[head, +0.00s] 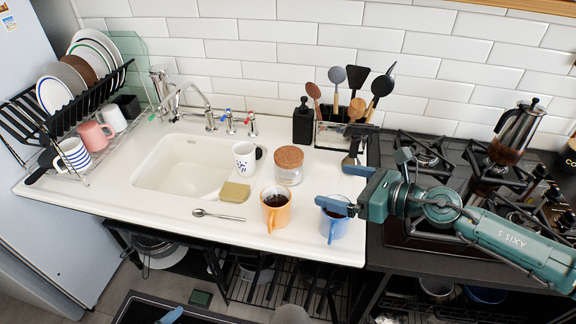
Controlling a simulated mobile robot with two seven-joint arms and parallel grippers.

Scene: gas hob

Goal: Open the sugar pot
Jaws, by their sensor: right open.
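The sugar pot (288,174) appears to be the clear glass jar on the white counter, right of the sink. Its round cork-brown lid (289,156) sits on top, closed. My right gripper (341,188) is open and empty, to the right of the pot and apart from it. One finger lies in front of the rim of the blue mug, and the other is farther back by the utensil holder. I cannot tell whether they touch these. A small blue tip at the bottom edge looks like part of my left gripper (171,315); the rest is out of frame.
An orange mug (276,214) and a blue mug (334,227), both with dark drink, stand at the counter's front. A patterned mug (244,160), sponge (234,192) and spoon (219,214) are left of the pot. A utensil holder (337,134) stands behind; the hob (433,136) is right.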

